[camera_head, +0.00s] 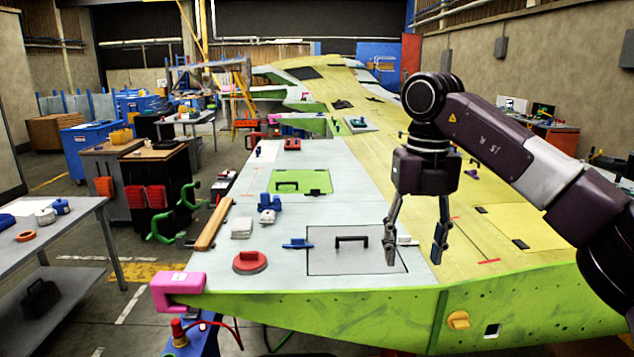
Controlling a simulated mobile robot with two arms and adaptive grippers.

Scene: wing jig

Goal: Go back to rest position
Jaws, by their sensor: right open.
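My right gripper (415,246) comes in from the right on its dark arm. It points down over the near part of the wing panel, with its two fingers spread apart and nothing between them. It is just right of the grey square plate (330,262) with a black handle (352,240); the left finger overlaps the plate's right edge in the picture. I cannot tell the exact height of the fingertips above the surface. My left gripper is not in view.
The long wing (540,300) fills the middle and right. On it lie a red round tool (250,262), a blue clamp (298,244), a white block (242,228), a wooden bar (213,224) and a green plate (315,182). A pink clamp (176,290) grips the near left corner. A grey table (85,222) stands left.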

